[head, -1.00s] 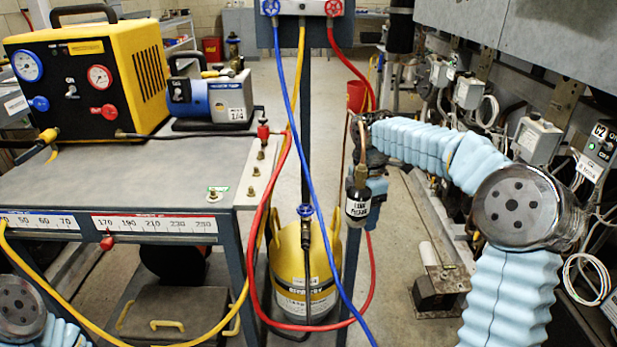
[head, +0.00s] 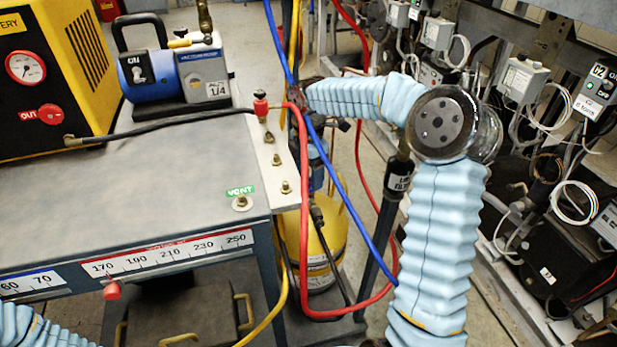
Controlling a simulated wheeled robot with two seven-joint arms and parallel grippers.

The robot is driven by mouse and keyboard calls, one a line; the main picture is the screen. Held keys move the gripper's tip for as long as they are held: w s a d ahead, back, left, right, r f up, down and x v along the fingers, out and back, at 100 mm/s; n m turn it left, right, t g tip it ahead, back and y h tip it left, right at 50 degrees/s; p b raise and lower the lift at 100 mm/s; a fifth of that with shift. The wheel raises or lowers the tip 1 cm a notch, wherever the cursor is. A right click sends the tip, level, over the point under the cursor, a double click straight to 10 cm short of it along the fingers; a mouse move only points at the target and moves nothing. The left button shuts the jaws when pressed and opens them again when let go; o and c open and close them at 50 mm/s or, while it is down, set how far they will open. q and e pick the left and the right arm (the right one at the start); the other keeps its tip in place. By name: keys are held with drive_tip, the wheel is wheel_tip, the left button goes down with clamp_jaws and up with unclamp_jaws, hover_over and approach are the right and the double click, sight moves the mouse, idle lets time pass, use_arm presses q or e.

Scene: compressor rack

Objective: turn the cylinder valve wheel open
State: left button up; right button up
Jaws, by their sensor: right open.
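My right gripper (head: 317,188) points down above the cylinder's top, open, at the end of my light-blue sleeved arm. Its fingertips are small and partly covered, and I cannot tell whether they touch the wheel or surround it. My left gripper is out of view; only my left arm's sleeve shows at the lower left.
Blue, yellow and red hoses (head: 304,210) hang in front of the gripper and cylinder. The grey bench (head: 130,220) carries a blue pump (head: 150,76) and a yellow machine (head: 80,60). A black labelled filter (head: 397,176) is beside my right arm. Electrical boxes line the right.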

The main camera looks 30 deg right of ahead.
sight(309, 182)
drive_tip(key=shift+f, duration=0.95)
drive_tip(key=shift+f+m, duration=0.3)
drive_tip(key=shift+m, duration=0.1)
drive_tip(key=m, duration=0.4)
drive_tip(key=shift+r, duration=0.1)
drive_tip(key=shift+f+m+b, duration=0.35)
drive_tip(key=shift+m+b, duration=0.25)
drive_tip(key=shift+m, duration=0.5)
drive_tip(key=m, duration=0.2)
drive_tip(key=shift+r+m, duration=0.25)
drive_tip(key=shift+m, duration=0.05)
drive_tip(key=m, duration=0.4)
drive_tip(key=shift+b, duration=0.3)
drive_tip(key=m, duration=0.7)
drive_tip(key=shift+r, duration=0.1)
drive_tip(key=shift+c, duration=0.4)
